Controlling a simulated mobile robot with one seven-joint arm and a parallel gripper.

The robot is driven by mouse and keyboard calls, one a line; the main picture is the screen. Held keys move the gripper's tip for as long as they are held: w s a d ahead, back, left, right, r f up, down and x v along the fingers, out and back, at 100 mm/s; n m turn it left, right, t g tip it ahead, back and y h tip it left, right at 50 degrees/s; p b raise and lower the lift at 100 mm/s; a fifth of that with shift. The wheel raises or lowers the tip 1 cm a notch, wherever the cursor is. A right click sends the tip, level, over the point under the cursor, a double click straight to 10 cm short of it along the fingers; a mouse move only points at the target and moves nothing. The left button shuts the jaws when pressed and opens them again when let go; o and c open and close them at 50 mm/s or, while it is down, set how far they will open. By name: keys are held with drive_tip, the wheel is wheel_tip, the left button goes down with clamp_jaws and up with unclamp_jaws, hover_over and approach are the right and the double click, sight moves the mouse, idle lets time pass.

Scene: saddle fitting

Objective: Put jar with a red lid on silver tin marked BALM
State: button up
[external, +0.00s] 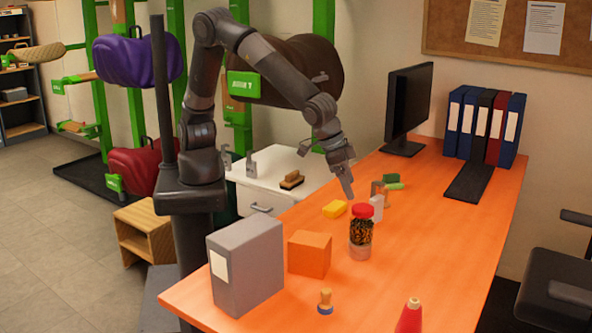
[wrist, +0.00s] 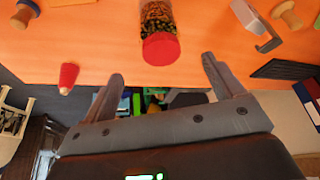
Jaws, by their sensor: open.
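The jar with a red lid (external: 361,225) stands upright on the orange table, dark pieces inside. A short pale silvery cylinder (external: 360,251) shows directly beneath its dark contents. It looks like the tin with the jar resting on it, but no marking is readable. My gripper (external: 350,194) is above and just behind the jar in the external view. In the wrist view, the red lid (wrist: 161,49) lies beyond and between the spread fingertips of my gripper (wrist: 162,69). The gripper is open, empty and apart from the jar. The jar's lower end is cut off there.
Near the jar are a yellow block (external: 335,209), a white bottle (external: 376,206) and an orange box (external: 310,254). A grey file box (external: 245,265), a wooden-handled stamp (external: 325,301) and a red bottle (external: 409,317) stand nearer the front. The table right of the jar is clear.

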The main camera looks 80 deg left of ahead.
drive_tip(key=a+r+n, duration=0.1)
drive_tip(key=a+r, duration=0.3)
drive_tip(key=a, duration=0.5)
drive_tip(key=a+r, duration=0.4)
drive_tip(key=a, duration=0.5)
drive_tip(key=a+r+n, duration=0.1)
drive_tip(key=a+r, duration=0.3)
drive_tip(key=a, duration=0.5)
drive_tip(key=s+a+r+n+t+y, duration=0.1)
drive_tip(key=s+a+r, duration=0.1)
drive_tip(key=s+a, duration=1.4)
drive_tip(key=a, duration=0.3)
drive_tip(key=shift+s+a+r+n, duration=0.15)
drive_tip(key=shift+a+r+n, duration=0.05)
drive_tip(key=shift+a+n, duration=0.15)
drive_tip(key=shift+o, duration=0.4)
